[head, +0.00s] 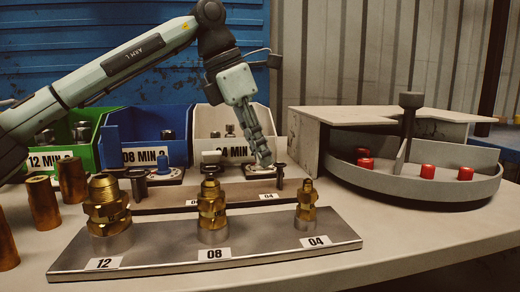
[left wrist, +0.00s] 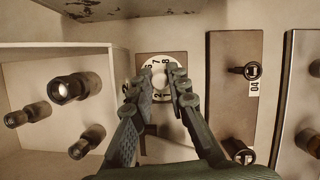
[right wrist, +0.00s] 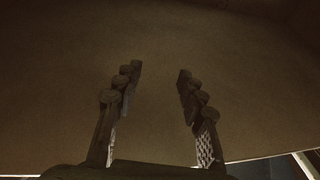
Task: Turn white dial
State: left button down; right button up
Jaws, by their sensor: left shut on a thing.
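The white dial (left wrist: 156,72) is a round numbered disc on a small dark plate, seen between my left fingers in the left wrist view. In the head view only its pale edge (head: 256,173) shows beneath my left gripper (head: 264,158), which points down at it in front of the 04 MIN bin. My left gripper, also in the left wrist view (left wrist: 154,88), is shut on the dial, with one finger on each side. The fingers hide part of its rim. My right gripper (right wrist: 160,72) is open and empty over a plain surface, outside the head view.
A metal tray (head: 160,252) with brass fittings marked 12, 08 and 04 stands in front. Behind it is a low dark rail (head: 235,192). Green (head: 80,130), blue (head: 120,130) and white (head: 205,125) bins stand behind. A grey round holder (head: 400,185) with red pieces stands at right.

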pick_arm(q)
jog(key=shift+n, duration=0.4)
jog(key=shift+n+t, duration=0.5)
jog(key=shift+n, duration=0.4)
jog(key=shift+n+t+y+b, duration=0.4)
jog(key=shift+n+y, duration=0.1)
jog(key=shift+n, duration=0.9)
pick_arm(e)
jog(key=shift+s+d+r+t, duration=0.1)
jog(key=shift+d+r+t, duration=0.1)
jog(key=shift+r+t, duration=0.25)
jog(key=shift+s+d+r+t, duration=0.1)
jog(key=shift+d+r+t, duration=0.05)
jog(key=shift+r+t, duration=0.3)
pick_arm(q)
jog(key=shift+n, duration=0.3)
